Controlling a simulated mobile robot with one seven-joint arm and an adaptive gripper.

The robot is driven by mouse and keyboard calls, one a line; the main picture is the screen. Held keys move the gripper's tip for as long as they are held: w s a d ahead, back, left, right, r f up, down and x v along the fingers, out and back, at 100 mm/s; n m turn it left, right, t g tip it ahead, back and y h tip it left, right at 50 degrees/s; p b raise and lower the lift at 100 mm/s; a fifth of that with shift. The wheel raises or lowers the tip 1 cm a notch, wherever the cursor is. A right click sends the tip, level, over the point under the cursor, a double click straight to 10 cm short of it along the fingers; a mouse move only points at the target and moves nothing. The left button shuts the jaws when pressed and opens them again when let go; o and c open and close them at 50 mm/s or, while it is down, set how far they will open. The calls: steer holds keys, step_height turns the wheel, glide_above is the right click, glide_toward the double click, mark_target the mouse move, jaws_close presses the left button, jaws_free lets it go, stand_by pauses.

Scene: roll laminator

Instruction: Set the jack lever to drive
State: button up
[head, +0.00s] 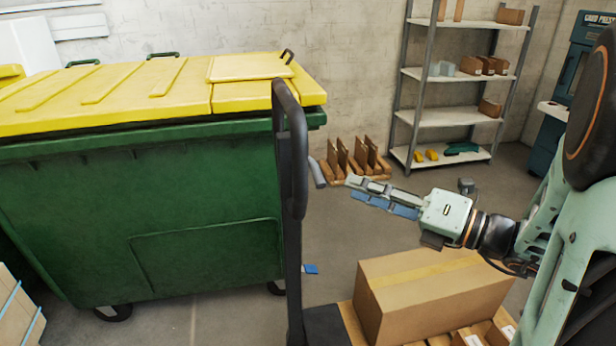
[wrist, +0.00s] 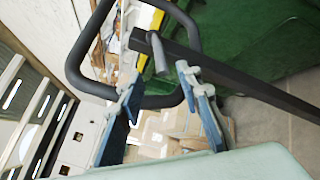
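The jack's black loop handle (head: 299,150) stands upright in the middle of the head view, on a dark shaft. The jack lever (head: 317,173) is a short grey stub on the right side of the handle. In the wrist view the lever (wrist: 160,54) sticks out from the dark bar, inside the handle loop (wrist: 72,70). My gripper (head: 352,187) is to the right of the lever, pointing at it. Its two blue-padded fingers are apart in the wrist view (wrist: 162,90), with the lever appearing between and just beyond the tips. I see no contact. The gripper is empty.
A green bin with a yellow lid (head: 150,200) stands close to the left of the handle. A large cardboard box (head: 430,295) is below my arm. A metal shelf (head: 450,118) and brown dividers (head: 350,160) are behind. Bare floor shows between.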

mark_target(316, 175)
steer(key=x, duration=1)
steer(key=shift+w+a, duration=0.1)
steer(key=shift+c, duration=0.3)
jaws_close()
